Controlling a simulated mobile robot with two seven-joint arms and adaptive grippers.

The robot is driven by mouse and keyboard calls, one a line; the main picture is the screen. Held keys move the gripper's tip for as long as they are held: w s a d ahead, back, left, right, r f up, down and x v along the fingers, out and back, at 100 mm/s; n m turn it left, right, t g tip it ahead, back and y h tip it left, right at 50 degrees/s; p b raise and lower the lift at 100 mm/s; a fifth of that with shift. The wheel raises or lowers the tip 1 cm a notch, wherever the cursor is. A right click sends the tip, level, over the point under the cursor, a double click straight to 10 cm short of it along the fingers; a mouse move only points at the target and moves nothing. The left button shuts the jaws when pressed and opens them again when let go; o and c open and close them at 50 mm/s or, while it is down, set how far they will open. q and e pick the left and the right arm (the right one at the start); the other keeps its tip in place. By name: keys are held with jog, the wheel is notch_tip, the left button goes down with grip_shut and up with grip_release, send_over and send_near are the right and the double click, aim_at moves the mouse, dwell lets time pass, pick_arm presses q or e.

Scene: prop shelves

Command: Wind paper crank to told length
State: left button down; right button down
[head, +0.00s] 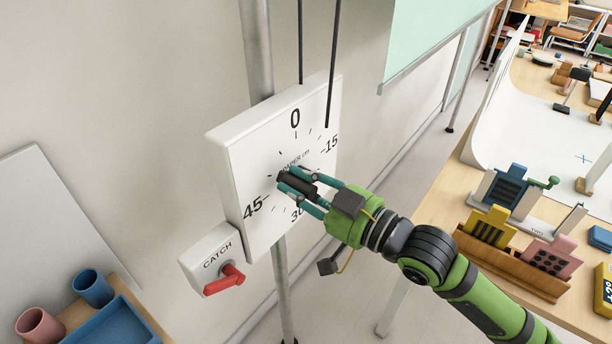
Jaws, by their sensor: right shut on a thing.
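A white square dial box (260,150) is mounted on a grey pole. Its face reads 0 at the top, 15 at right, 30 at the bottom and 45 at left, with small print partly covered. My right gripper (286,181) comes in from the right and is shut at the middle of the dial on a dark crank handle, mostly hidden between its fingers. No pointer can be made out. A mint-green paper sheet (430,35) hangs at the upper right, its lower edge visible. A white box marked CATCH (205,258) with a red lever (226,280) sits below left. My left gripper is out of view.
Two dark thin cords hang above the dial. At lower left, a blue tray (115,325), a blue cup (92,288) and a pink cup (40,327) stand on a wooden surface. A wooden table (440,215) at right holds a prop rack and a curved white sheet.

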jog(key=shift+s+a+f+n+b, duration=0.2)
jog(key=shift+f+n+b, duration=0.2)
jog(key=shift+f+n, duration=0.65)
jog(key=shift+s+a+f+n+b, duration=0.15)
jog(key=shift+s+f+n+b, duration=0.15)
jog(key=shift+f+n, duration=0.75)
jog(key=shift+s+a+f+n+b, duration=0.15)
jog(key=shift+f+n+b, duration=0.35)
jog(key=shift+n, duration=1)
jog(key=c, duration=1)
grip_release()
jog(key=shift+c, duration=0.2)
jog(key=v, duration=1.2)
